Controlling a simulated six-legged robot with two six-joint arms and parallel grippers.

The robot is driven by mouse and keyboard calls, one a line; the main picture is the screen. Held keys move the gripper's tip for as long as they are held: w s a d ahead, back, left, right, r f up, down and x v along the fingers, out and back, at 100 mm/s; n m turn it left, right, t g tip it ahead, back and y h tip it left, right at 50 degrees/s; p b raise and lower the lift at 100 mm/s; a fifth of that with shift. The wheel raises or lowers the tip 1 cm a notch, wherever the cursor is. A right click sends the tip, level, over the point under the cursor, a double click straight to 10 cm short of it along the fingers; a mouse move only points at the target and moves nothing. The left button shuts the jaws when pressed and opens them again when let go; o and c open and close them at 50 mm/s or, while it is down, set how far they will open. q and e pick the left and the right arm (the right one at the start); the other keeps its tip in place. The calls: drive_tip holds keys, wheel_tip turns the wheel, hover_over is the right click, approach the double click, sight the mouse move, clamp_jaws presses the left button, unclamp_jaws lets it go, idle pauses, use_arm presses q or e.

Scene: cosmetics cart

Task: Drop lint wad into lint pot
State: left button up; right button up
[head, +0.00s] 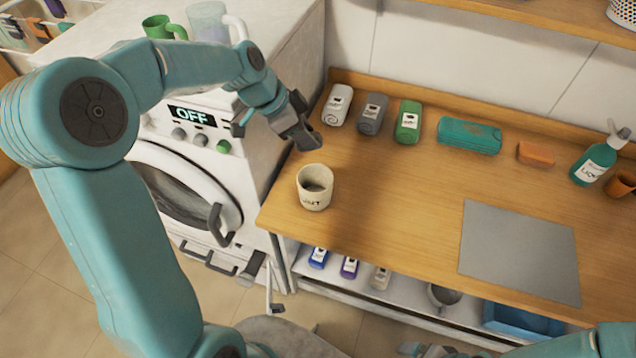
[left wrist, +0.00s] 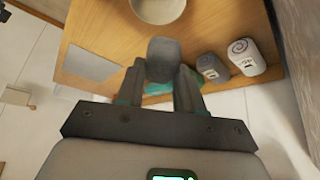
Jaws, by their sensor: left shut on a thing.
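The lint pot (head: 315,190) is a cream cup with dark lettering, standing upright on the wooden counter near its left front corner. Its rim also shows at the top of the left wrist view (left wrist: 158,10). My left gripper (head: 308,139) is above the counter, behind the pot in the head view and apart from it. In the left wrist view it is shut on a grey rounded lump, the lint wad (left wrist: 163,57). In the head view the wad is hard to tell from the dark fingers.
A white machine (head: 190,150) with an OFF display stands left of the counter (head: 400,190). Labelled rolled items in white (head: 337,104), grey (head: 372,113) and green (head: 408,121) line the back. A grey mat (head: 520,250) lies right. The counter between pot and mat is clear.

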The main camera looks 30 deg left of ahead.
sight(305, 151)
use_arm(q)
wheel_tip(305, 151, down, 4)
drive_tip(key=shift+s+r+b, duration=0.15)
drive_tip(key=shift+r+b, duration=0.05)
drive_tip(key=shift+b, duration=0.1)
drive_tip(key=shift+d+f, duration=0.1)
drive_tip(key=shift+f, duration=0.3)
drive_tip(key=shift+f+b, duration=0.3)
drive_tip(key=shift+f, duration=0.35)
drive_tip(key=shift+r, duration=0.1)
drive_tip(key=o, duration=1.1)
